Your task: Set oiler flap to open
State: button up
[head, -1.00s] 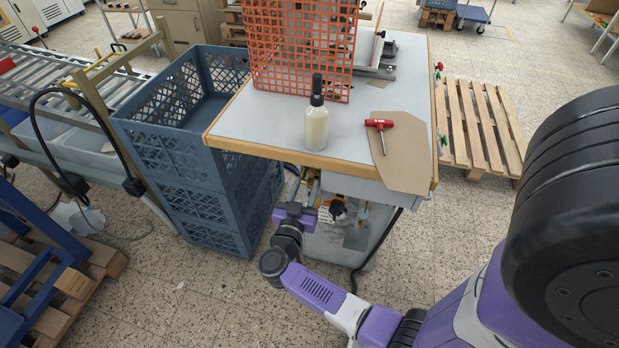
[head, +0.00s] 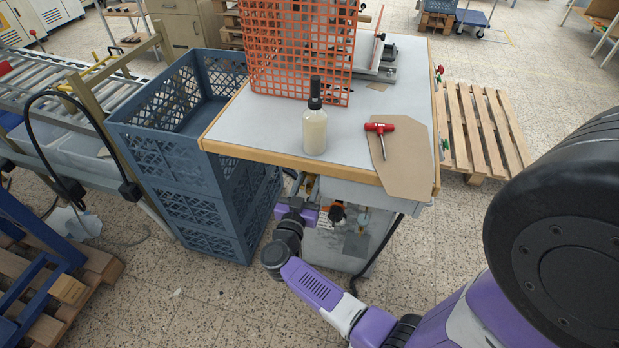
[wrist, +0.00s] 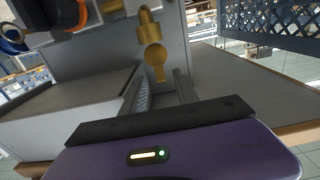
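In the wrist view a brass fitting (wrist: 151,48) with a round disc and a narrow tail stands against a grey panel. It looks like the oiler with its flap; I cannot tell surely whether the flap is open. My gripper (wrist: 160,88) has its two fingers apart, with the brass tail showing beyond the gap between them. I see nothing held. In the head view my gripper (head: 307,186) is under the table's front edge, beside the machine's grey housing (head: 325,247). The oiler is not clear there.
A black knob with an orange part (wrist: 60,14) is at the wrist view's upper left. Above my gripper is the wood-edged table (head: 262,118), bearing a bottle (head: 315,130), a red-handled tool (head: 380,128) and an orange grid guard (head: 300,50). Blue crates (head: 190,165) stand left.

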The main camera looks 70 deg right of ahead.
jog(key=shift+d, duration=1)
jog(key=shift+c, duration=0.3)
grip_shut()
